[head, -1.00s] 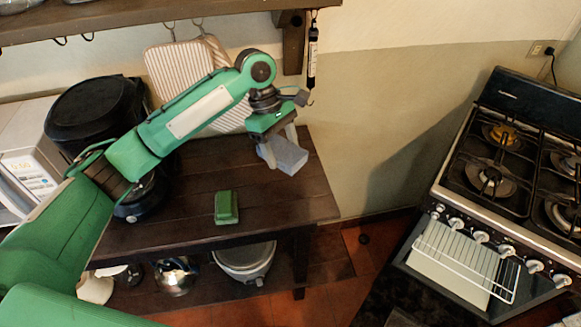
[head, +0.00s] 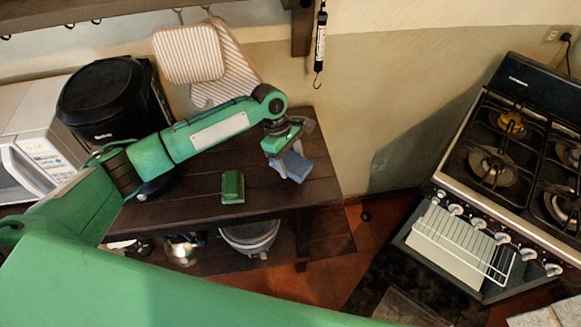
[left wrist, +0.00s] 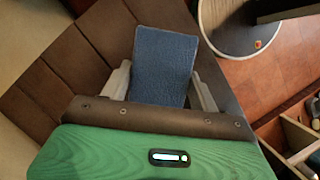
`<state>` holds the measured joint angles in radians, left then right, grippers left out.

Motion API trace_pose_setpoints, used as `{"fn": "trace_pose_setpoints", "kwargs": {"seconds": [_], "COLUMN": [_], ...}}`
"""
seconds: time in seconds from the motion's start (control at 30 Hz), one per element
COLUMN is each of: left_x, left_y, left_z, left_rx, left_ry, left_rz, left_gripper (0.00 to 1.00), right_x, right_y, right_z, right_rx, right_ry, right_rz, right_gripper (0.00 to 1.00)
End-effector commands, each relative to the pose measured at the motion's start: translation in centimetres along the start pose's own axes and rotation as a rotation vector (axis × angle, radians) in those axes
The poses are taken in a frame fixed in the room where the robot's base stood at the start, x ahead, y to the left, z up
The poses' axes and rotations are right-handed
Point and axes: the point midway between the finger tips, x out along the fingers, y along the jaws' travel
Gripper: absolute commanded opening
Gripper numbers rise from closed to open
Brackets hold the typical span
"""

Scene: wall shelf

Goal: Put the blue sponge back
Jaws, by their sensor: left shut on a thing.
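The blue sponge (head: 297,166) is a grey-blue block near the front right part of the dark wooden table (head: 300,195). My left gripper (head: 284,160) is shut on it. In the left wrist view the blue sponge (left wrist: 163,62) sits between the two pale fingers and sticks out past their tips. From these views I cannot tell whether the sponge touches the tabletop. My right gripper is not in view.
A green block (head: 232,187) lies on the table left of the sponge. A black pot (head: 100,95) and microwave (head: 35,160) stand further left. Striped pads (head: 190,55) hang behind. A stove (head: 500,170) stands at the right. Bare table lies around the sponge.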

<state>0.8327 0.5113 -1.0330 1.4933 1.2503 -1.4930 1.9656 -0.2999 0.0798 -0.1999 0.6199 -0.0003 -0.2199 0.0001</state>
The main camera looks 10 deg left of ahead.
Motion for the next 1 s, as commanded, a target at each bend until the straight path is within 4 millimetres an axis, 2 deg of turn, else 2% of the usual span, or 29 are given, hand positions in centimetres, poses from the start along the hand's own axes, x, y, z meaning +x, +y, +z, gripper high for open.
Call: {"fn": "trace_pose_setpoints", "kwargs": {"seconds": [0.17, 0.4, 0.77, 0.8, 0.9, 1.0], "left_x": [1.1, 4.2, 4.6, 4.6, 4.6, 4.6], "left_y": [0.0, 0.0, 0.0, 0.0, 0.0, 0.0], "left_z": [-0.4, -1.4, -1.6, -1.7, -1.7, -1.7], "left_rx": [-0.001, 0.0, 0.0, 0.0, 0.0, 0.0], "left_ry": [0.0, 0.0, 0.001, 0.001, 0.001, 0.001], "left_rz": [-0.001, -0.001, 0.0, 0.0, 0.0, 0.0], "left_gripper": [0.4, 0.4, 0.4, 0.67, 0.83, 0.83], "right_x": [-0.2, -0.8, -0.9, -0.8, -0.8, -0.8], "right_y": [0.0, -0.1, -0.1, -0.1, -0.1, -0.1], "right_z": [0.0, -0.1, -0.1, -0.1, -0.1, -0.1], "right_rx": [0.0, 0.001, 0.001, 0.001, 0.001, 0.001], "right_ry": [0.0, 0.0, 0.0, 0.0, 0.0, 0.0], "right_rz": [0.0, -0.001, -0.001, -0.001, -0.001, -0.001], "right_gripper": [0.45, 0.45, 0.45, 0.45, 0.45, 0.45]}}
